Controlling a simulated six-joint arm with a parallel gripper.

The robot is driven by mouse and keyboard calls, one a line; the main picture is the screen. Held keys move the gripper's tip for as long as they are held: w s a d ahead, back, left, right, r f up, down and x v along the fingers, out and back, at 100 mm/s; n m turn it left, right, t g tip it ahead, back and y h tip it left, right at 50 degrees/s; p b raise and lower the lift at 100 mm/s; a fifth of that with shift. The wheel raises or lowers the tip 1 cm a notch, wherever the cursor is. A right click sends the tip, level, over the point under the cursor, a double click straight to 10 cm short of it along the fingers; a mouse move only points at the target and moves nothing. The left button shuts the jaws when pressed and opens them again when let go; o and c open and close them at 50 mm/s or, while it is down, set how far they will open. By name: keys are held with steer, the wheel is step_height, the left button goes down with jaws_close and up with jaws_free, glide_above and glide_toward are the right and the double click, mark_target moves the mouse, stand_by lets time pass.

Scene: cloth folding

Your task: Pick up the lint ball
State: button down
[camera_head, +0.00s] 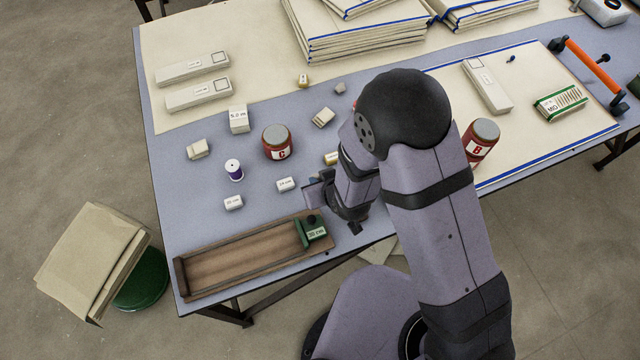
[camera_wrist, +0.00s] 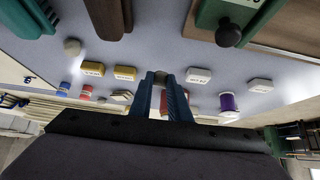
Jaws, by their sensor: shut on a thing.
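My gripper (camera_head: 314,192) is low over the table, just behind the right end of the wooden tray. In the wrist view its two blue fingers (camera_wrist: 161,76) are close together, shut on a small greyish thing between the tips. It looks like the lint ball (camera_wrist: 160,77), but it is mostly hidden by the fingers. My arm hides the held thing in the head view.
The wooden tray (camera_head: 225,273) with a green block (camera_head: 315,233) lies at the front edge. White blocks (camera_head: 286,184), a purple spool (camera_head: 234,170) and red jar C (camera_head: 277,142) stand left of my gripper. Red jar B (camera_head: 481,137) stands right of my arm. Folded cloths (camera_head: 350,40) lie behind.

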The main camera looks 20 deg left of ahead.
step_height(320, 180, up, 6)
stand_by(0.5)
steer(key=shift+r, duration=0.2)
